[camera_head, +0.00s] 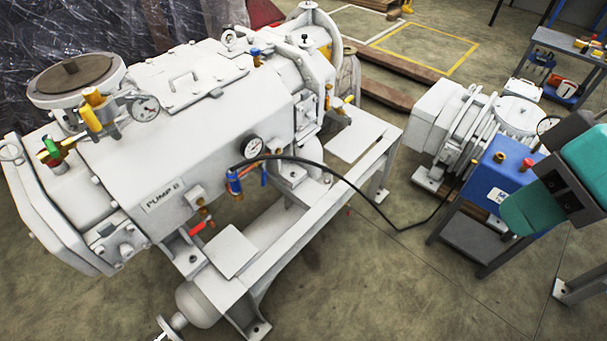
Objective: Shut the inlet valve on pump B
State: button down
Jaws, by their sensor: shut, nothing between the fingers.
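The large pale pump (165,140) carries a plate (163,195) that seems to read "PUMP B". Its top left has a round flange (75,80) with a brown centre. Beside this are a yellow-handled valve (93,113) with a gauge (145,108) and a green-and-red fitting (52,152). On the near side are a blue-handled valve (235,184) and a red lever (203,228). No inlet label is readable, and I cannot tell any valve's position. My teal and grey arm enters at the right, away from the pump; my gripper's fingertips cannot be made out.
A black hose (345,180) runs from the pump to the smaller machine (475,125) at the right. A blue box (503,170) stands by my arm. The pump's white frame (290,240) juts forward. Floor is clear at the lower middle.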

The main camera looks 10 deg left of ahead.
aim_at(263, 164)
jog(key=k, duration=0.65)
jog(key=u, duration=0.9)
jog(key=i, duration=1)
